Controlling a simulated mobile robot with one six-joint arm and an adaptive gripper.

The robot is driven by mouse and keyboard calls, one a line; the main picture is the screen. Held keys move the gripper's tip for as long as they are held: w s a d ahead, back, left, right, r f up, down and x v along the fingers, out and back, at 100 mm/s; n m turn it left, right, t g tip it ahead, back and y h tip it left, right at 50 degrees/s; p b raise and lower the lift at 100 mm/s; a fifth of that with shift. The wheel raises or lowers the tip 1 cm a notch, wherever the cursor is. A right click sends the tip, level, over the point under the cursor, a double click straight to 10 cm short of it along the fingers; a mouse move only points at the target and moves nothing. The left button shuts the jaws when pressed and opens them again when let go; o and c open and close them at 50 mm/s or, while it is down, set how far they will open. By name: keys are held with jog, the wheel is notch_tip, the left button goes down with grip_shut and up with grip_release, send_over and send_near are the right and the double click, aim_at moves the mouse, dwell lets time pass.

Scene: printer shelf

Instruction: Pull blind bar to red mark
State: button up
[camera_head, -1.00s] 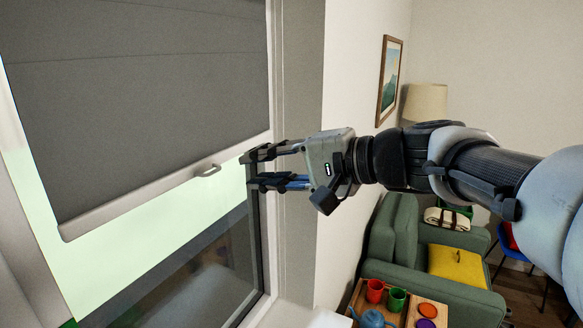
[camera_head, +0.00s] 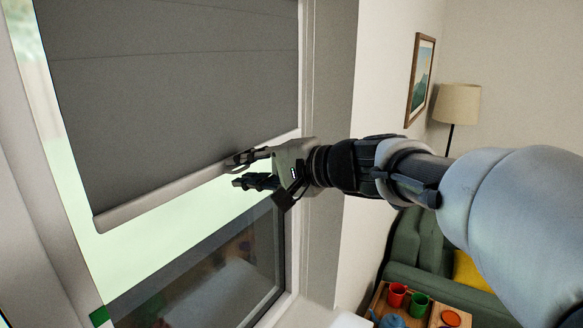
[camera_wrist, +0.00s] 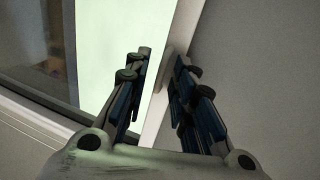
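The grey roller blind (camera_head: 180,90) hangs partly down over the window, with its pale bottom bar (camera_head: 150,207) running along the lower edge. My gripper (camera_head: 243,170) is at the right part of the bar with its fingers apart, one above the other. In the wrist view, my gripper (camera_wrist: 158,88) is open, and the pale bar (camera_wrist: 187,30) shows between its two fingers. The frames do not show whether the fingers touch it. The bar's small pull tab is hidden behind my gripper in the head view. No red mark can be made out.
A green mark (camera_head: 100,316) is on the window frame at lower left. The dark lower window pane (camera_head: 225,262) is below the blind. A wall stands close on the right. A tray with red and green mugs (camera_head: 397,294) and a green sofa (camera_head: 425,240) are beyond.

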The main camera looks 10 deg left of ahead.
grip_shut()
dwell(0.5)
